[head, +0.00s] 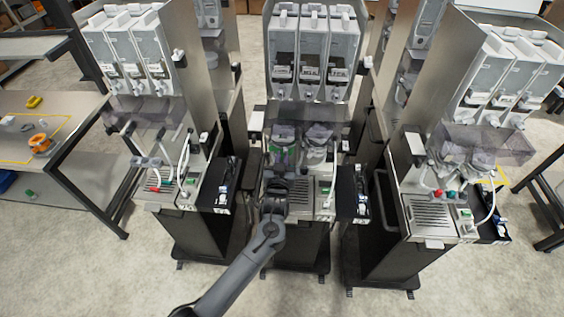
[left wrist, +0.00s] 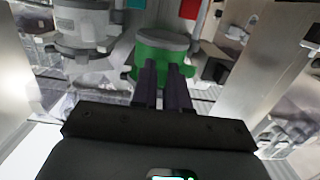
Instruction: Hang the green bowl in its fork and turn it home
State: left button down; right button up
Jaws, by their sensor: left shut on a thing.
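The green bowl (left wrist: 152,53) is in front of my left gripper (left wrist: 164,70) in the left wrist view; it has a grey rim, and the two dark fingers are close together on its side. In the head view my left gripper (head: 275,185) reaches into the middle dispenser (head: 312,55), below its clear containers. Only small green patches show there, so the bowl is mostly hidden. I cannot make out the fork or whether the bowl touches it. My right gripper is not in view.
A grey round part (left wrist: 82,28) is left of the bowl in the left wrist view. Similar dispensers stand at left (head: 130,45) and right (head: 505,75). The middle machine has a drip tray (head: 302,195) and a black side box (head: 353,193). A table (head: 75,110) is at far left.

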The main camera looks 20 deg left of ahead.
pick_arm(q)
jog(key=shift+w, duration=0.15)
dwell(0.3)
jog(key=shift+w+a+b, duration=0.2)
jog(key=shift+w+b, duration=0.4)
jog(key=shift+b, duration=0.1)
jog(key=shift+w+a+b, duration=0.15)
jog(key=shift+w+b, duration=0.25)
jog(key=shift+w, duration=0.3)
jog(key=shift+w, duration=0.1)
jog(key=shift+a, duration=0.1)
dwell(0.5)
jog(key=shift+s+a+m+h+p, duration=0.2)
jog(key=shift+a+m+h+p, duration=0.15)
jog(key=shift+m+h+p, duration=0.25)
jog(key=shift+a+m+h, duration=0.15)
jog(key=shift+m+h, duration=0.15)
jog(key=shift+h, duration=0.2)
